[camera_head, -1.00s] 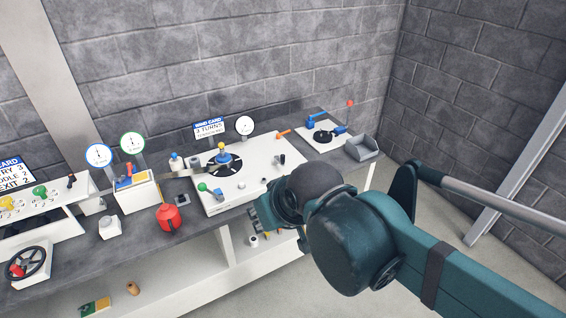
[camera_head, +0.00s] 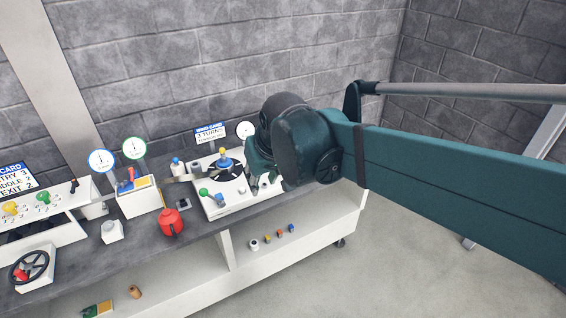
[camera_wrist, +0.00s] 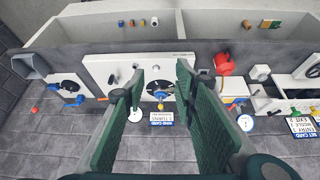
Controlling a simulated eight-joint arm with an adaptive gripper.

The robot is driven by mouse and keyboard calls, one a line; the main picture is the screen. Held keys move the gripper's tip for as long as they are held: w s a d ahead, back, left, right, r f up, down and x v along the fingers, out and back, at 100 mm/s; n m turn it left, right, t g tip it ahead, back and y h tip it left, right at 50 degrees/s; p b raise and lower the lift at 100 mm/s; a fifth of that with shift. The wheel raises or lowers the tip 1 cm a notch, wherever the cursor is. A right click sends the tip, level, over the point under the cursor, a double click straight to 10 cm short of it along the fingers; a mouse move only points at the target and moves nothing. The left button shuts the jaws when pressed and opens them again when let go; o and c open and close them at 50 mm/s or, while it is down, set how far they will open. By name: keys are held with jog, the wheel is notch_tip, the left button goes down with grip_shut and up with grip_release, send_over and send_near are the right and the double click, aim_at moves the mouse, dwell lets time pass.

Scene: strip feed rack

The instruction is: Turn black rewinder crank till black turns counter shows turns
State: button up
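The white rewinder unit (camera_head: 217,211) carries a black disc (camera_head: 222,171) with a blue hub and yellow knob; its disc also shows in the wrist view (camera_wrist: 158,88). Small black parts (camera_wrist: 111,79) stand on its plate, but I cannot tell which is the crank or the turns counter, and no count is readable. A blue-headed card (camera_head: 210,133) behind it reads 3 TURNS. My gripper (camera_head: 263,183) is over the plate's right part, fingers apart and nothing visibly held. It also shows open in the wrist view (camera_wrist: 160,78). My arm hides the plate's right end.
A white round dial (camera_head: 245,131) stands behind the unit, close to my gripper. A red can (camera_head: 171,222) and a white box with a blue-rimmed dial (camera_head: 102,160) are left. Another unit with blue handles (camera_wrist: 68,88) and a grey tray (camera_wrist: 30,65) are beyond the rewinder.

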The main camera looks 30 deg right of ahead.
jog(key=w+d+f+m+g+p, duration=0.1)
jog(key=w+d+p, duration=0.1)
jog(key=w+d, duration=0.6)
jog(key=w+d+f+g+p, duration=0.2)
jog(key=w+d, duration=0.1)
jog(key=w, duration=0.9)
jog(key=w+d+f, duration=0.3)
jog(key=d+f, duration=0.1)
jog(key=w+d+f+m+g+p, duration=0.1)
jog(key=w+d+f, duration=0.3)
jog(key=f, duration=0.1)
jog(key=w+d+f+g+p, duration=0.1)
jog(key=w+d+f, duration=0.3)
jog(key=f, duration=0.1)
jog(key=shift+w+d, duration=0.1)
jog(key=shift+d, duration=0.1)
jog(key=shift+w+d+f+p, duration=0.25)
jog(key=shift+d+f+p, duration=0.1)
jog(key=shift+f, duration=0.2)
jog(key=shift+f, duration=3.9)
